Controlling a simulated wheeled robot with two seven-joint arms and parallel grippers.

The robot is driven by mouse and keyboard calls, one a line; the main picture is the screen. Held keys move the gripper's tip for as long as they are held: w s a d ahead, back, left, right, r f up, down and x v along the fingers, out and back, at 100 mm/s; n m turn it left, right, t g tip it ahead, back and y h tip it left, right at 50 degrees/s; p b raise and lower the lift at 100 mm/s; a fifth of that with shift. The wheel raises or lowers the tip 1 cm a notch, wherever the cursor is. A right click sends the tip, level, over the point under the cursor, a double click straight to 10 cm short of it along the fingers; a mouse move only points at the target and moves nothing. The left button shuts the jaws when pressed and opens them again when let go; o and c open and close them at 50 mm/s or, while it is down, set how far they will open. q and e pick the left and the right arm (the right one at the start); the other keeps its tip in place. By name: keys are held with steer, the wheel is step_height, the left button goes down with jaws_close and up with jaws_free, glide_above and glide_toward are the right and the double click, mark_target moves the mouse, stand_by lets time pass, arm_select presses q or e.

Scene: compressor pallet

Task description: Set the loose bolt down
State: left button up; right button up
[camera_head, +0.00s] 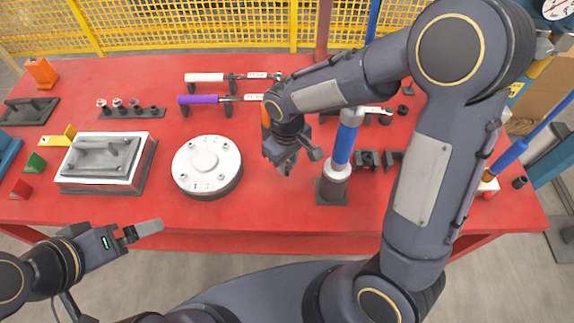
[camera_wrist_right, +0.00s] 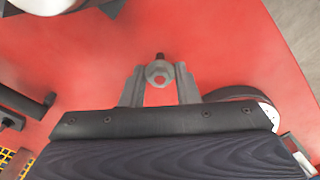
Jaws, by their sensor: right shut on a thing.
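My right gripper (camera_head: 286,168) is over the red table, right of the white round plate (camera_head: 205,160) and left of the blue and white post (camera_head: 343,150). In the right wrist view the right gripper (camera_wrist_right: 160,80) is shut on the loose bolt (camera_wrist_right: 159,72), whose hex head shows between the fingertips. Red tabletop shows around the bolt; I cannot tell whether it touches the table. In the head view the bolt cannot be made out at the fingertips. My left gripper (camera_head: 148,229) is beyond the table's front edge, and its finger gap is not clear.
The red table (camera_head: 270,210) has free room around the right gripper and in front of the plate. A white tray (camera_head: 80,185) with a grey part stands left. A purple-handled tool (camera_head: 200,99) and a bolt rack (camera_head: 130,111) lie behind. A yellow mesh fence (camera_head: 200,30) stands at the back.

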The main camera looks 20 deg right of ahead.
mark_target(287, 163)
steer(key=shift+f, duration=1.45)
steer(key=shift+f+b, duration=0.2)
steer(key=shift+b, duration=0.1)
steer(key=o, duration=1)
steer(key=shift+r, duration=0.1)
step_height(287, 163, up, 12)
steer(key=shift+r+p, duration=0.15)
steer(key=shift+p, duration=0.3)
